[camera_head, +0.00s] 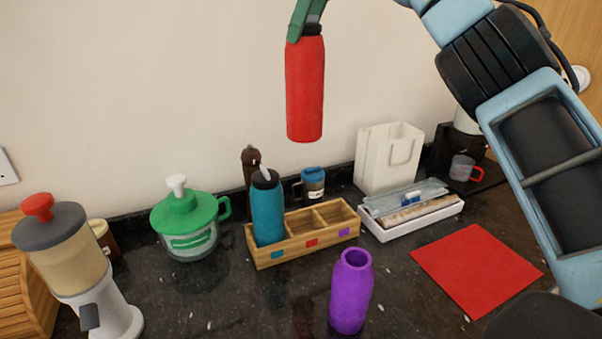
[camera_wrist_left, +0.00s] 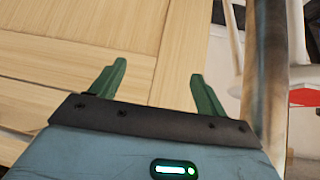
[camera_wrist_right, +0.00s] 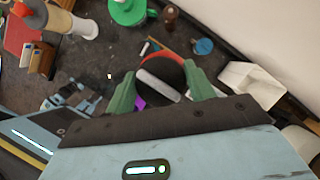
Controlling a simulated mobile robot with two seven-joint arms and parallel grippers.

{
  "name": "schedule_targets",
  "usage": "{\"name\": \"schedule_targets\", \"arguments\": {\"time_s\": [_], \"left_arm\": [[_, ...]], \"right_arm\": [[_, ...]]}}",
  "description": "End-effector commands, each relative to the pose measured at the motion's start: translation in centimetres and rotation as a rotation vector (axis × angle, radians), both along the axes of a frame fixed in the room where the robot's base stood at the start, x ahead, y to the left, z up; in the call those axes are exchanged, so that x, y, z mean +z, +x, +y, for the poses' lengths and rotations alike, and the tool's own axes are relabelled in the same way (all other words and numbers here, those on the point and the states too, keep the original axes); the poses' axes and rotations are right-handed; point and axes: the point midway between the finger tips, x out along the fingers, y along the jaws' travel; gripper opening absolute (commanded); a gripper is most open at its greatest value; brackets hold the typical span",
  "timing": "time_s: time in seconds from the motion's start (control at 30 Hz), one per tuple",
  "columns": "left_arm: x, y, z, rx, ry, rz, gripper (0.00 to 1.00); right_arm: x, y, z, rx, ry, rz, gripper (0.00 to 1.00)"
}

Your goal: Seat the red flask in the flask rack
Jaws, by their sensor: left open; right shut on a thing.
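The red flask (camera_head: 305,90) hangs upright in the air, above and behind the wooden flask rack (camera_head: 262,258) in the head view. My right gripper (camera_head: 310,14) is shut on its dark cap; the right wrist view also shows the gripper (camera_wrist_right: 162,78) around the cap, with a red edge of the flask (camera_wrist_right: 150,48). A teal flask (camera_head: 268,212) stands in the left one; the middle and right ones look empty. My left gripper (camera_wrist_left: 158,75) is open and empty in the left wrist view, before pale wood.
A purple flask (camera_head: 351,292) stands in front of the rack. A green-lidded jar (camera_head: 187,222) is left of it; a blue-lidded mug (camera_head: 312,183) and brown grinder (camera_head: 250,160) stand behind.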

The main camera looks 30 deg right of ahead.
Motion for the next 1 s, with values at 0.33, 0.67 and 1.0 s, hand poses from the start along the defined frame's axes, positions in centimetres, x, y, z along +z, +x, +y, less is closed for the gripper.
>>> {"name": "schedule_targets", "arguments": {"time_s": [0.33,0.67,1.0], "left_arm": [[-0.9,-0.7,-0.1,0.001,-0.001,0.022,0.75],[-1.1,-0.9,-0.2,0.005,-0.005,0.027,0.75],[-0.9,-0.7,-0.2,0.004,-0.005,0.022,0.75]], "right_arm": [[-5.0,0.0,-0.1,0.001,0.001,0.002,0.02],[-11.9,-0.1,0.0,0.000,0.001,0.002,0.02],[-19.3,-0.1,0.0,0.000,0.001,0.001,0.02]]}}
